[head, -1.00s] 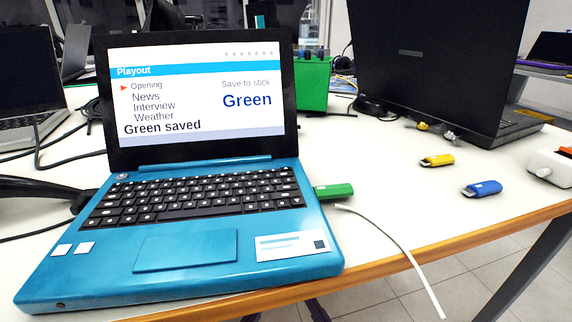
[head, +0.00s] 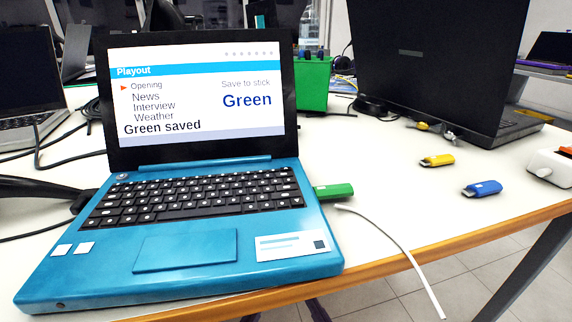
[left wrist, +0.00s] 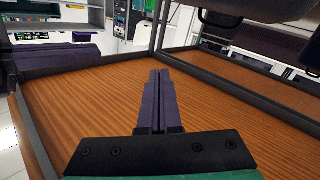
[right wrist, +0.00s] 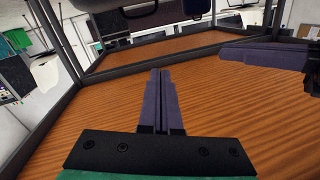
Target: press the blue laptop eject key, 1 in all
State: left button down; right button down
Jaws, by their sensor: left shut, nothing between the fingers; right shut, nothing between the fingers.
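The blue laptop (head: 187,254) stands open on the white table, its keyboard facing me. Its screen (head: 200,95) reads "Playout", "Save to stick Green" and "Green saved". A small round button (head: 122,176) sits at the keyboard's upper left; I cannot read which key is the eject key. A green stick (head: 335,190) is at the laptop's right side. My left gripper (left wrist: 160,72) is shut and empty in the left wrist view. My right gripper (right wrist: 160,72) is shut and empty in the right wrist view. Neither gripper shows in the head view.
A yellow stick (head: 437,160) and a blue stick (head: 482,189) lie right of the laptop. A white cable (head: 400,245) hangs over the table edge. A dark laptop (head: 435,75) and a green box (head: 312,83) stand behind. Both wrist views show a brown wooden surface (left wrist: 235,110).

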dwell(0.4)
